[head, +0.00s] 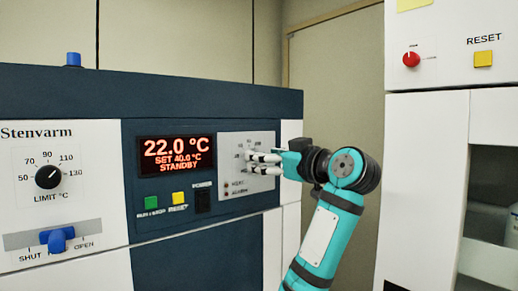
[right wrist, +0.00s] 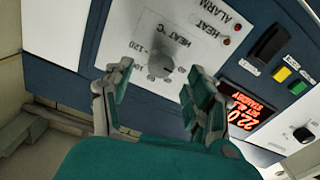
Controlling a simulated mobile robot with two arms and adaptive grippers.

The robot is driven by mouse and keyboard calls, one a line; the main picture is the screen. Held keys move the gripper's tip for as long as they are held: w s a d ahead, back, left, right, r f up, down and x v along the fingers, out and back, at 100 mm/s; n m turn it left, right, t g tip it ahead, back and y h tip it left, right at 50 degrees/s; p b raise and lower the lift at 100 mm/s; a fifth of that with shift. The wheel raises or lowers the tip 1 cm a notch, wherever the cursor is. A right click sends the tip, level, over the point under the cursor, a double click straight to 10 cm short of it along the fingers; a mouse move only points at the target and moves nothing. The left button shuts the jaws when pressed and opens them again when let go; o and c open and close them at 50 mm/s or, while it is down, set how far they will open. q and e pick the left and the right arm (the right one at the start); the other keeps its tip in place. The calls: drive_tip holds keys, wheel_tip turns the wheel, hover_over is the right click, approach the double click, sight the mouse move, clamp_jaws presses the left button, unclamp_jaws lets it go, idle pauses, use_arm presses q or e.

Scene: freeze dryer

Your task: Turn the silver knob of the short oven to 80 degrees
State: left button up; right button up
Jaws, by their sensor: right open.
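The short oven (head: 75,105) has a dark blue front. Its display (head: 176,155) reads 22.0 °C, SET 40.0 °C, STANDBY. The silver knob (right wrist: 160,66) sits on a light grey plate (head: 232,147) marked HEAT °C. In the head view the fingers largely hide the knob. My right gripper (head: 252,162) is in front of this plate. In the right wrist view my right gripper (right wrist: 160,78) is open, with one finger on each side of the knob and apparent gaps to it. My left gripper is not in view.
Left of the display are a black limit dial (head: 48,177) and a blue shut/open lever (head: 57,239). Below it are a green button (head: 151,202), a yellow button (head: 178,198) and a black switch (head: 203,200). A white cabinet (head: 440,65) stands at right.

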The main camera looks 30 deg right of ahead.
drive_tip(key=shift+w+a+p, duration=0.2)
drive_tip(key=shift+w+p, duration=0.15)
drive_tip(key=shift+w, duration=1.15)
drive_tip(key=c, duration=1.1)
